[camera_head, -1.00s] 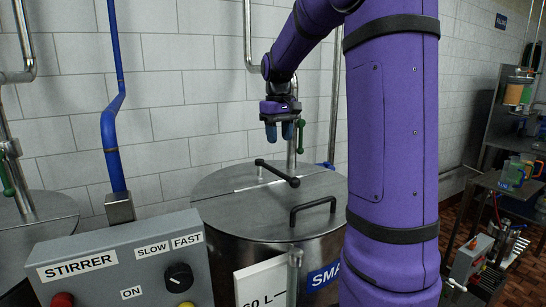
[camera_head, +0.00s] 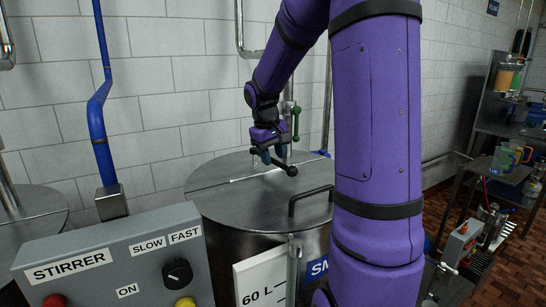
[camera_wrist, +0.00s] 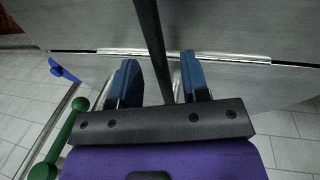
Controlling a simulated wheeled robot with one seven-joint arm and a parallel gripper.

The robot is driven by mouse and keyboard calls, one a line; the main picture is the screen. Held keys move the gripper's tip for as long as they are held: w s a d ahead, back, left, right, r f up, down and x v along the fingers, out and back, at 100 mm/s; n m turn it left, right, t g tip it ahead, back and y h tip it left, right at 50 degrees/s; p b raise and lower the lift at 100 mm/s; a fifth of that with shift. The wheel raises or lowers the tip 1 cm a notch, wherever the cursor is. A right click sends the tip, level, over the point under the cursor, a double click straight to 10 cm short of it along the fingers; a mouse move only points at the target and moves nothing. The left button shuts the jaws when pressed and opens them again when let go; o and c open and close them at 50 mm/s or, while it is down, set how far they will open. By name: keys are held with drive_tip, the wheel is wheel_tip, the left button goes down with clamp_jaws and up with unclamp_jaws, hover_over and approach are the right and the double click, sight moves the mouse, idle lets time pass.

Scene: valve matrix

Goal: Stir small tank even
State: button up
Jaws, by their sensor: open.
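The small tank (camera_head: 232,208) stands behind the stirrer box, with a round, hinged steel lid and a label partly hidden by my arm. A black bar with a rounded end (camera_head: 291,171) lies above the lid. My gripper (camera_head: 272,155) is open over the back of the lid, at this bar. In the wrist view, the black bar (camera_wrist: 152,45) passes between the two blue fingers (camera_wrist: 158,68), with gaps on both sides. A second black handle (camera_head: 311,199) is on the front of the lid. The grey stirrer box (camera_head: 115,250) has a black SLOW/FAST knob (camera_head: 178,272).
A red button (camera_head: 54,301) and a yellow button (camera_head: 185,302) are on the box. A blue pipe (camera_head: 100,125) rises behind it. A green-handled pipe valve (camera_head: 296,122) is close beside my gripper. Shelves with jugs (camera_head: 505,158) are at right.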

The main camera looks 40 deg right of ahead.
drive_tip(key=shift+f, duration=0.3)
clamp_jaws()
